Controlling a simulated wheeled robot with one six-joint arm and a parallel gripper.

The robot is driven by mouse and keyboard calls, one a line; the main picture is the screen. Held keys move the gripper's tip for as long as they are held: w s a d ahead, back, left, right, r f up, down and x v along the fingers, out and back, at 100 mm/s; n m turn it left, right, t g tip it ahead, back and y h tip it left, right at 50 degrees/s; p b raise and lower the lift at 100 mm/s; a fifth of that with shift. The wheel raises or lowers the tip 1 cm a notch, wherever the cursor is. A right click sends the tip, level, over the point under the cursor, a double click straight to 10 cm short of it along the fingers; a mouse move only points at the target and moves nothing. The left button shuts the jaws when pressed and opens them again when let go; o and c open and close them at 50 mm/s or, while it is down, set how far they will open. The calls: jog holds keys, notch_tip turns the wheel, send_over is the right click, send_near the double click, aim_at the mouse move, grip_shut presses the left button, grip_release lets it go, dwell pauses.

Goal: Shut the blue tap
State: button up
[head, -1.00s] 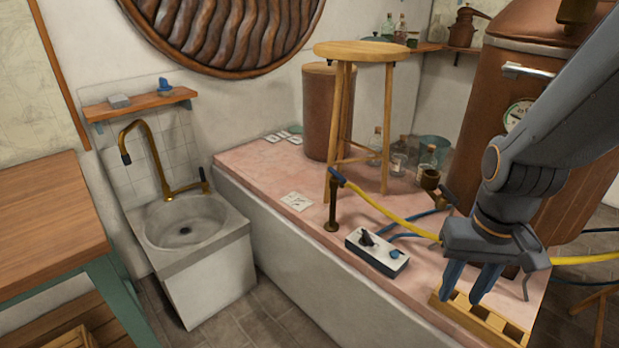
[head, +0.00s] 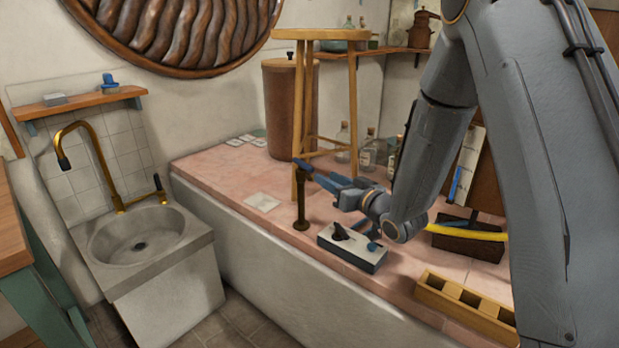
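The blue tap is a small blue handle (head: 304,168) on top of a brass standpipe (head: 301,205) that stands upright on the pink tiled bench. My gripper (head: 325,180) reaches in from the right, low over the bench, with its blue fingers pointing left at the handle. The two fingers look apart, with nothing seen between them. The fingertips are just right of the handle; whether they touch it I cannot tell.
A white control box (head: 352,248) with a dark knob sits just below my gripper. A wooden stool (head: 352,110) stands close behind the tap. A slotted wooden block (head: 462,297) lies at the bench's front right. A sink (head: 138,235) with a brass faucet stands at left.

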aim_at(309, 166)
jog(key=shift+a+y, duration=0.6)
jog(key=shift+a, duration=0.05)
jog(key=shift+w+a+r, duration=0.1)
jog(key=shift+w+a, duration=0.15)
jog(key=shift+w, duration=0.1)
jog(key=x, duration=0.6)
jog(key=shift+w+a+r, duration=0.1)
jog(key=shift+w+a, duration=0.1)
jog(key=shift+w, duration=0.15)
grip_shut()
jog(key=shift+n, duration=0.3)
